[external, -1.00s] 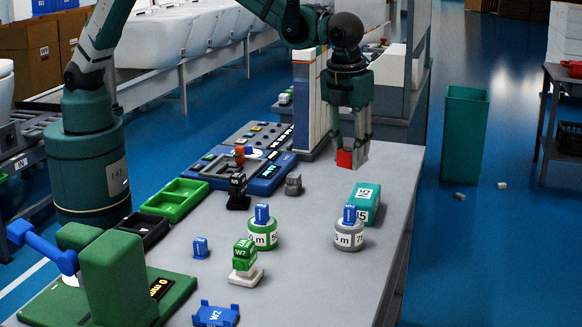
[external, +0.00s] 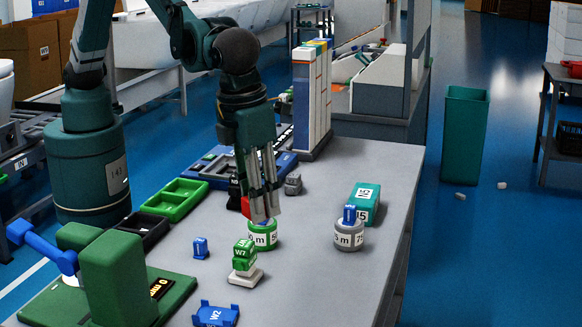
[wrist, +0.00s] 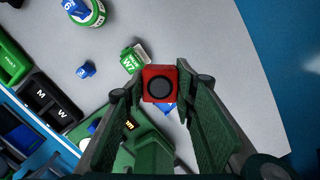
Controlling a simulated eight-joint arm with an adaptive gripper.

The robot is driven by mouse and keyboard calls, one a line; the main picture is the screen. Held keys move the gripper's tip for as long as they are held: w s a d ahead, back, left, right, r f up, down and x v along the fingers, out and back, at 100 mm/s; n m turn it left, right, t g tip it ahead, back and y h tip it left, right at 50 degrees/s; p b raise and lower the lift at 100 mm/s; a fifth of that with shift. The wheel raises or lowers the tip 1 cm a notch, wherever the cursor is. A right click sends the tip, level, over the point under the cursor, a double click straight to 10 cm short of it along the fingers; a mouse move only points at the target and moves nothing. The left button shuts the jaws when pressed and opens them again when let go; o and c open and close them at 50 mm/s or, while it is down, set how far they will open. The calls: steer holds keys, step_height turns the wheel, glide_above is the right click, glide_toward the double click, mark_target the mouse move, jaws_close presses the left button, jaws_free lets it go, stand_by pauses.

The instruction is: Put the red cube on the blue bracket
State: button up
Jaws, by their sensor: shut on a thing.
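The red cube (wrist: 159,78) has a black round mark on its face and sits between the fingertips of my gripper (wrist: 160,90) in the wrist view. In the external view my gripper (external: 262,205) is shut on the red cube (external: 246,206), which is partly hidden by the fingers, and holds it above the table. The blue bracket (external: 216,315), marked W2, lies at the near end of the table, to the front left of my gripper. In the wrist view only a bit of the blue bracket (wrist: 171,108) shows behind the cube.
A green block on a white base (external: 244,258) stands between my gripper and the bracket. A green-banded roll (external: 263,235) is just below the fingers. A green machine (external: 115,280) stands left of the bracket. A small blue block (external: 200,248) is nearby.

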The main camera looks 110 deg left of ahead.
steer(key=m, duration=0.2)
glide_above(205, 312)
steer(key=f, duration=0.5)
steer(key=shift+s+d, duration=0.2)
steer(key=shift+s, duration=0.05)
steer(key=shift+f, duration=3.15)
steer(key=shift+f, duration=0.1)
steer(key=shift+f, duration=1.75)
steer(key=shift+f+b, duration=0.5)
steer(key=shift+b, duration=0.1)
